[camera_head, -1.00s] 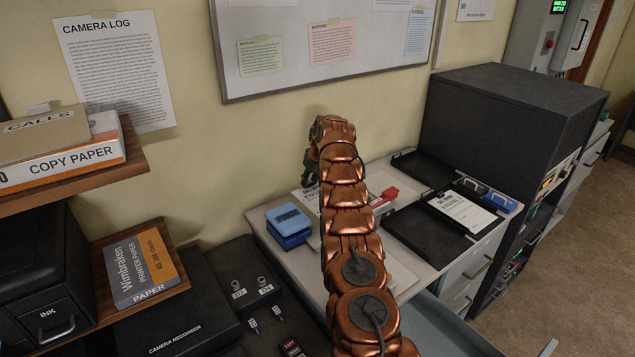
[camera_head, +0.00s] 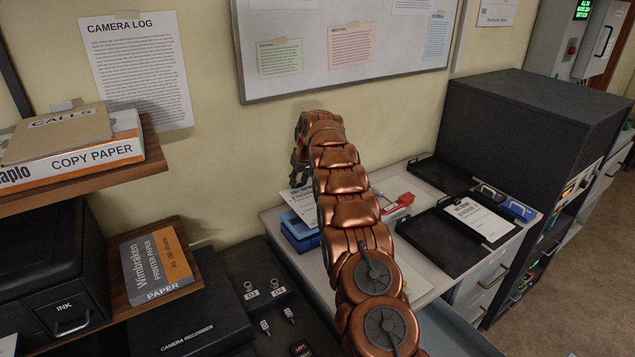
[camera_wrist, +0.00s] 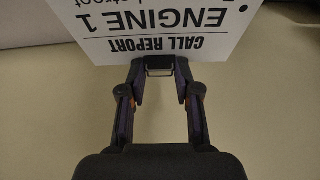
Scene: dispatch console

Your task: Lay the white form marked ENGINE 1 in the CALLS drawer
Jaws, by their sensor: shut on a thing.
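The white form marked ENGINE 1 (camera_wrist: 155,25) shows upside down in the wrist view, headed CALL REPORT. My gripper (camera_wrist: 160,68) is shut on its edge, at a clip-like dark piece. In the head view the form (camera_head: 301,204) is partly hidden by my copper arm, over the blue boxes, and my gripper (camera_head: 298,166) is mostly hidden. A pale blue open drawer or tray (camera_head: 452,333) shows at the bottom, partly behind my arm; no label on it can be read. No drawer marked CALLS is readable.
A folder marked CALLS (camera_head: 60,135) lies on a copy paper box on the left shelf. Blue boxes (camera_head: 301,236), a red item (camera_head: 400,204) and black trays (camera_head: 440,243) with another white form (camera_head: 478,218) stand on the counter. A whiteboard hangs behind.

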